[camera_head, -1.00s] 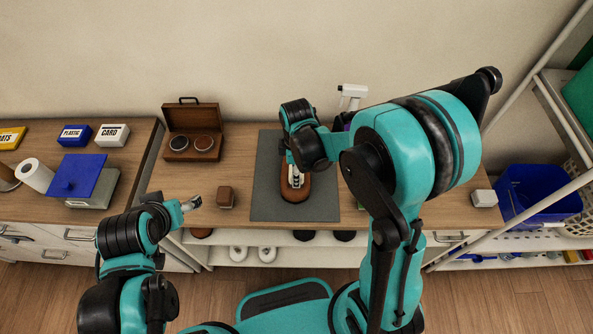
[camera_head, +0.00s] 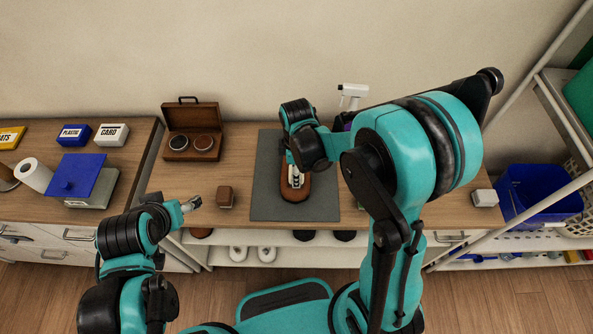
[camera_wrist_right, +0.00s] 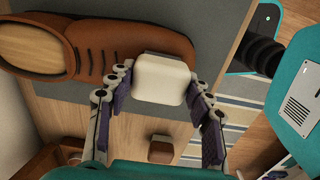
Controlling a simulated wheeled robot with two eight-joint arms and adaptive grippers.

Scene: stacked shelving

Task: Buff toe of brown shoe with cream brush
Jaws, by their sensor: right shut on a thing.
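The brown shoe (camera_head: 295,194) lies on the grey mat (camera_head: 262,205) at the middle of the bench, partly hidden by my right arm. In the right wrist view the shoe (camera_wrist_right: 110,45) spans the upper left, its toe end towards the picture's middle. My right gripper (camera_wrist_right: 160,92) is shut on the cream brush (camera_wrist_right: 161,78), which overlaps the toe in this view. Whether its underside touches the leather is hidden. In the head view my right gripper (camera_head: 296,180) is over the shoe. My left gripper (camera_head: 193,203) hangs left of the mat, apart from the shoe; its jaw opening is too small to judge.
A brown block (camera_head: 226,197) stands left of the mat. An open wooden case (camera_head: 190,150) with two round tins is behind it. A spray bottle (camera_head: 352,95) stands behind the mat. A pale block (camera_head: 484,198) is at the bench's right end, near a blue bin (camera_head: 538,200).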

